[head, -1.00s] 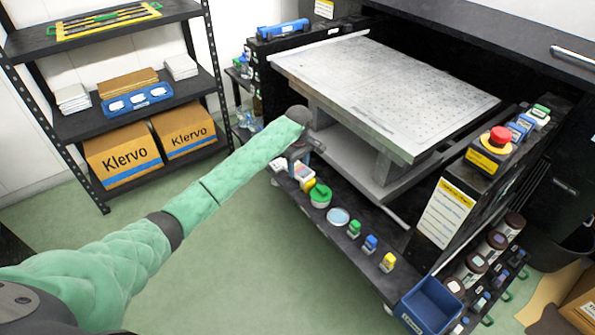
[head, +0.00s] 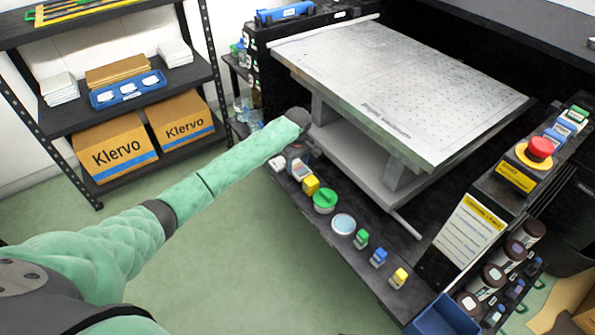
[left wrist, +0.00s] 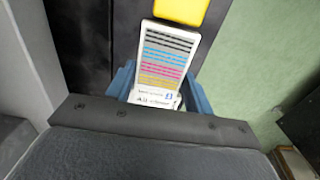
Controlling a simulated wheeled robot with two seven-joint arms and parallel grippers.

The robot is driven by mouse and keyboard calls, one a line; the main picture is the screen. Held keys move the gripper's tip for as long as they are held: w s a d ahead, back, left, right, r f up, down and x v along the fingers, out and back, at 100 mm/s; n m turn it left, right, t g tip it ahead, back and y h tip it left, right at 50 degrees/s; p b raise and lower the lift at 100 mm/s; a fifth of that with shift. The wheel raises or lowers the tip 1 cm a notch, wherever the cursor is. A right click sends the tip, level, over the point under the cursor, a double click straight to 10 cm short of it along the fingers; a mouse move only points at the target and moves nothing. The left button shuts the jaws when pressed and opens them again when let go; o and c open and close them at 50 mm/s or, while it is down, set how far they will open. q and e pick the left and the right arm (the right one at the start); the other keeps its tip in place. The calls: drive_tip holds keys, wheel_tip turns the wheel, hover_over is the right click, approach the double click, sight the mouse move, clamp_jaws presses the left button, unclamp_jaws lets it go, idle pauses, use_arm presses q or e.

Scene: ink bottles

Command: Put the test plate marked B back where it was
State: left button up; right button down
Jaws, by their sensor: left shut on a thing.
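My left gripper (head: 297,156) is at the end of the green-sleeved arm, over the left end of the black ledge. In the left wrist view its blue fingers (left wrist: 163,92) are shut on a white test plate (left wrist: 166,60). The plate carries black, blue, pink and yellow stripes. Its bottom label has small blue print too small to read surely as B. In the head view the plate (head: 300,171) shows as a small pale patch below the gripper, beside a yellow block (head: 311,185). I cannot tell whether the plate touches the ledge. My right gripper is out of view.
Along the black ledge (head: 385,265) stand a green-lidded tub (head: 325,200), a round pale dish (head: 343,224) and small green, blue and yellow capped bottles. The grey printer bed (head: 400,90) rises behind. A blue bin (head: 443,318) is at the front right. Green floor is open left.

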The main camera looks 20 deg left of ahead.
sight(297, 167)
use_arm(q)
wheel_tip(297, 167, down, 4)
drive_tip(key=shift+r, duration=0.25)
drive_tip(key=shift+s, duration=0.1)
drive_tip(key=shift+f, duration=0.1)
drive_tip(key=o, duration=1.1)
